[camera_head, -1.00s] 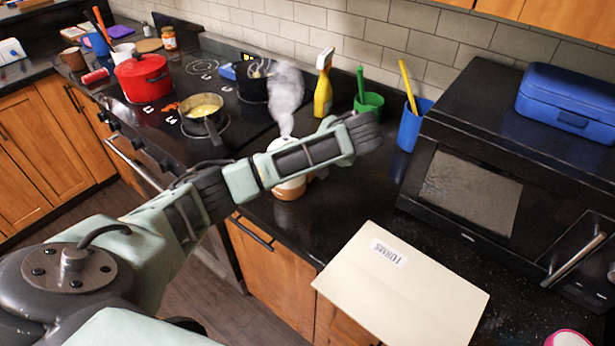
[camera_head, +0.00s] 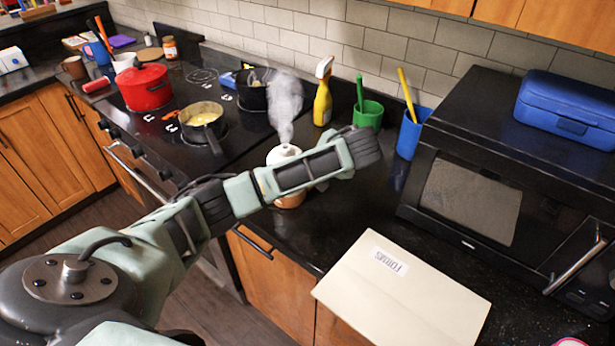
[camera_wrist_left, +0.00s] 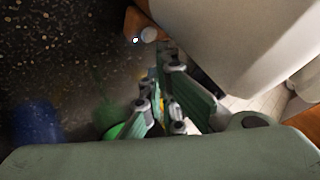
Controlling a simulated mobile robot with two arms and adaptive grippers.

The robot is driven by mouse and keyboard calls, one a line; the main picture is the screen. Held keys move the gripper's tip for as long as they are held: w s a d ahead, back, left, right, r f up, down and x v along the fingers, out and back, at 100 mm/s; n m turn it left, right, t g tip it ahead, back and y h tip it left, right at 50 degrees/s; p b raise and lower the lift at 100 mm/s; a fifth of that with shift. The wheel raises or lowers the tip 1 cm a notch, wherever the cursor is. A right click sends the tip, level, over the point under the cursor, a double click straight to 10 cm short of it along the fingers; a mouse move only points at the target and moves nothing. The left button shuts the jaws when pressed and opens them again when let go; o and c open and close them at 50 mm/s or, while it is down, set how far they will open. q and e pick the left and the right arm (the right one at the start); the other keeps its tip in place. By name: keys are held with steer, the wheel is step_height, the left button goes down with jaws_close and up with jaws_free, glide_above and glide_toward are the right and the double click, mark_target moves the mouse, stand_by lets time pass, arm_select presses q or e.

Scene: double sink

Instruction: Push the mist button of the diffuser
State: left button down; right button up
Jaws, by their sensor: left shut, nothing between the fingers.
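The diffuser, with a white top (camera_head: 283,153) and a tan base (camera_head: 291,200), stands on the dark counter beside the stove. Grey mist (camera_head: 286,98) rises from it, and my left arm hides its middle. In the left wrist view, its brown base (camera_wrist_left: 138,20) shows at the top, with a round pale button (camera_wrist_left: 149,34) and a small bright light beside it. My left gripper (camera_wrist_left: 166,72) is shut and empty, its tips just below the button in that picture; I cannot tell whether they touch. In the head view the fingers are hidden behind my arm. My right gripper is not in view.
A green cup (camera_head: 368,116), a yellow spray bottle (camera_head: 322,102) and a blue cup (camera_head: 409,136) stand behind my arm. A black microwave (camera_head: 470,190) is at right. A folder (camera_head: 400,295) lies in front. Pots, including a red one (camera_head: 146,90), stand on the stove.

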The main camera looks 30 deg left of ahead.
arm_select(q)
steer(key=shift+f, duration=0.2)
stand_by(0.5)
steer(key=shift+f, duration=0.25)
steer(key=shift+f, duration=0.3)
stand_by(0.5)
steer(key=shift+r, duration=0.1)
steer(key=shift+r+p, duration=0.65)
steer(key=shift+p, duration=0.35)
step_height(320, 180, up, 6)
steer(key=p, duration=0.6)
